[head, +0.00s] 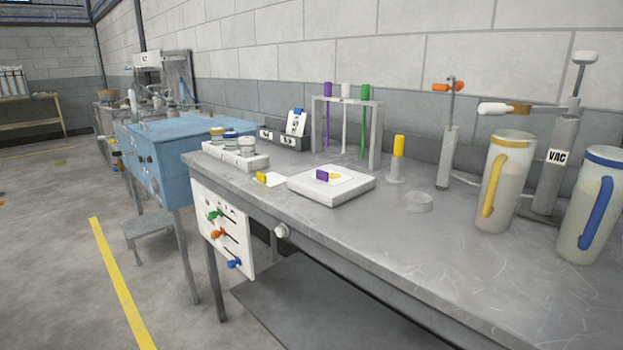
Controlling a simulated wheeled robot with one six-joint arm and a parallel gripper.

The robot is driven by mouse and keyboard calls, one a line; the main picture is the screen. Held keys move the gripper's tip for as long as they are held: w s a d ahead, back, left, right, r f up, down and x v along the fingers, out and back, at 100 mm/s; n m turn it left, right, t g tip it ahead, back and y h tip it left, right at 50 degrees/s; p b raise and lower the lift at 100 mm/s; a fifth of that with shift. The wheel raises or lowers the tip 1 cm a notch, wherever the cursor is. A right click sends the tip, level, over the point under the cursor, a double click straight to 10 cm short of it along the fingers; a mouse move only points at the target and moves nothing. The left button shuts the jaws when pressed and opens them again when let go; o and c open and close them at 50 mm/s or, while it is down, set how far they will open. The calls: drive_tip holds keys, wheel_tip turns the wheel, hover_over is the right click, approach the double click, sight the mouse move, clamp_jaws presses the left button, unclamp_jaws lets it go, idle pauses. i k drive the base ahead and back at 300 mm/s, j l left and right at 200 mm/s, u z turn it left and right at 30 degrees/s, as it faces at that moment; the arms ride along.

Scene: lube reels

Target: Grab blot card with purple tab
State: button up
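The blot card with the purple tab (346,179) lies flat on a low white square block (322,193) on the grey metal bench. Its purple tab stands up at the card's left side, and a yellow spot shows on the card. A second card with a yellow tab (272,180) lies on the bench just left of the block. A third card with a blue tab (297,122) stands upright in a dark slotted holder (275,137) behind. My gripper is not in view.
A rack (375,130) with purple, white and green-topped rods stands behind the block. A yellow-capped cylinder (398,155) and a shallow clear dish (419,203) are to its right. A jar tray (240,158) is at left, jugs (500,185) at right. Bench front is clear.

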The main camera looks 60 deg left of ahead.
sight(331, 173)
drive_tip(key=u, duration=1.9)
